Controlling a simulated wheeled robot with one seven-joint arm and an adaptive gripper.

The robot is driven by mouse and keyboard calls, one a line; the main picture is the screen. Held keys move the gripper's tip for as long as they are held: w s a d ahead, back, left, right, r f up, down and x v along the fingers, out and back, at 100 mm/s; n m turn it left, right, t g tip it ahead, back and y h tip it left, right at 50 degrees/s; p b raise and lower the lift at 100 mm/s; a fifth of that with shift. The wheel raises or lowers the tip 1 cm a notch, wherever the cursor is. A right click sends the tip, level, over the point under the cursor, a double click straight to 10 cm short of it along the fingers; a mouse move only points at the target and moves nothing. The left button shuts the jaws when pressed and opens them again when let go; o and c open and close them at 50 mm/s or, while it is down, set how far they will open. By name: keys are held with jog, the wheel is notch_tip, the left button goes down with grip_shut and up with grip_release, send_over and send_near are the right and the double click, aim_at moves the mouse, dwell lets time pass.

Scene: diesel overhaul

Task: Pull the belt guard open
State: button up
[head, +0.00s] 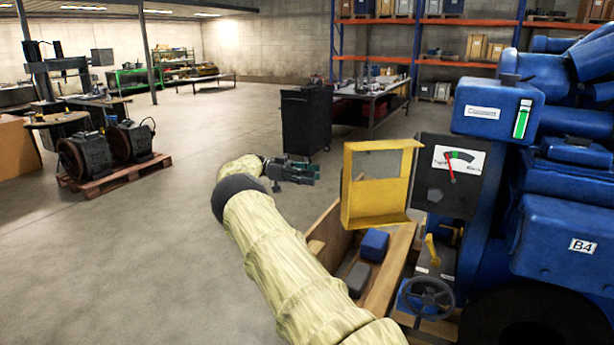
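The yellow belt guard (359,205), a box-like frame with a window through it, stands at the left side of the blue engine, beside a dark panel with a gauge (458,166). Whether it is latched or hinged out cannot be told. My gripper (314,172), dark with green parts, is left of the guard at the end of my cream-sleeved arm. It points right towards the guard, with a visible gap between them. It seems to hold nothing; its fingers are too small to tell whether they are apart.
A wooden crate (403,258) with a blue box (374,245) and a grey box stands below the guard. A handwheel (428,297) and yellow lever (432,249) are right of it. A black cabinet (305,120) stands behind my gripper.

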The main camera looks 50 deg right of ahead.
jog(key=shift+w+a, duration=0.15)
jog(key=shift+w, duration=0.2)
dwell(0.6)
